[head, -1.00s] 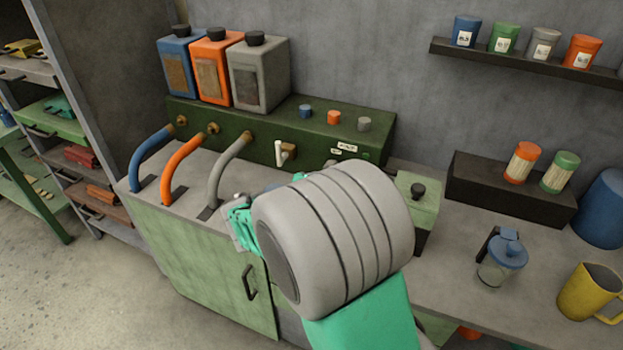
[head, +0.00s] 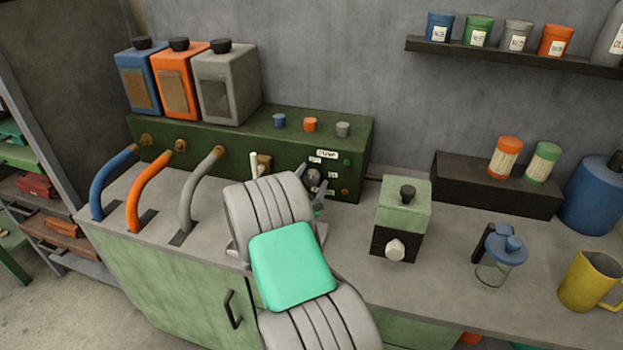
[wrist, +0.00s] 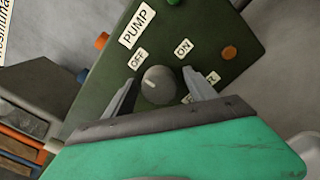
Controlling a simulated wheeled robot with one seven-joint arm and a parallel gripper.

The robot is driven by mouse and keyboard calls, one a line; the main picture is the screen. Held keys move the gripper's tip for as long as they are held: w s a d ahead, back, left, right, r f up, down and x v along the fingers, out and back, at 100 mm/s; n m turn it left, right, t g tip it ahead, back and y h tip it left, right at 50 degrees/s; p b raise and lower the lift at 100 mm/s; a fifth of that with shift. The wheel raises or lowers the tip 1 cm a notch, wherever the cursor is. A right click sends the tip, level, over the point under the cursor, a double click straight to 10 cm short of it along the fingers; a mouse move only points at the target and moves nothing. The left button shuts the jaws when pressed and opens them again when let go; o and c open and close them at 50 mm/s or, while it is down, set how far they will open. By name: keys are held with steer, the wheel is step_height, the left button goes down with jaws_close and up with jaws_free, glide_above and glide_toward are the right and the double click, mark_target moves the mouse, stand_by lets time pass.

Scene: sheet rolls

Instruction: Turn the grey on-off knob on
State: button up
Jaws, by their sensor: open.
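The grey on-off knob (wrist: 158,85) is on the green panel (wrist: 100,82), below the PUMP label (wrist: 137,26). It sits between the OFF label (wrist: 136,59) and the ON label (wrist: 183,48). Its pale mark is on its left side, toward OFF. My gripper (wrist: 161,92) is open, with one finger on each side of the knob. A gap shows around the knob; I cannot tell whether the fingers touch it. In the head view the knob (head: 313,178) is at the panel's front right, partly hidden by my gripper (head: 317,184).
A white-handled lever (head: 254,163) on a brass fitting is left of the knob. An orange button (wrist: 229,53) is right of ON. Three curved pipes (head: 199,187) rise at the left. A green-and-black box (head: 403,210) stands right of my arm, with clear counter between.

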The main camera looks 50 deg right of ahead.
steer(key=shift+c, duration=0.3)
steer(key=c, duration=1.3)
